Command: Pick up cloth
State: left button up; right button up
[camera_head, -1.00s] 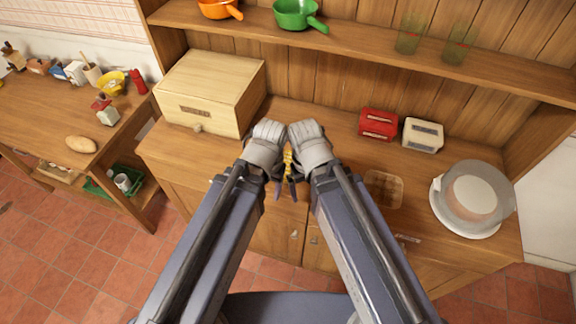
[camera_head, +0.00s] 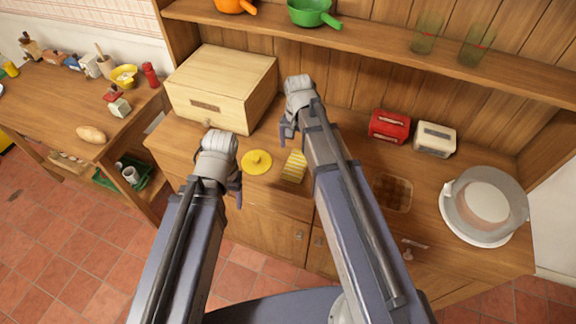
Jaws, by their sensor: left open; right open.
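A yellow-and-white striped cloth (camera_head: 294,166) lies on the wooden counter, just left of my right forearm. A round yellow lid-like disc with a knob (camera_head: 257,162) lies on the counter to its left. My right arm may hide part of the cloth's right edge.
A wooden bread box (camera_head: 222,88) stands at the counter's back left. A shelf (camera_head: 385,38) with pans and glasses runs above.

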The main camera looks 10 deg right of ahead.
aim_at(296, 163)
jog(key=shift+s+f+b, duration=0.15)
jog(key=shift+f+b, duration=3.75)
jog(key=shift+f, duration=0.1)
jog(key=shift+r, duration=0.1)
jog(key=c, duration=1.3)
notch_tip(296, 163, up, 10)
jog(key=p, duration=1)
jog(key=o, duration=0.9)
jog(key=c, duration=0.6)
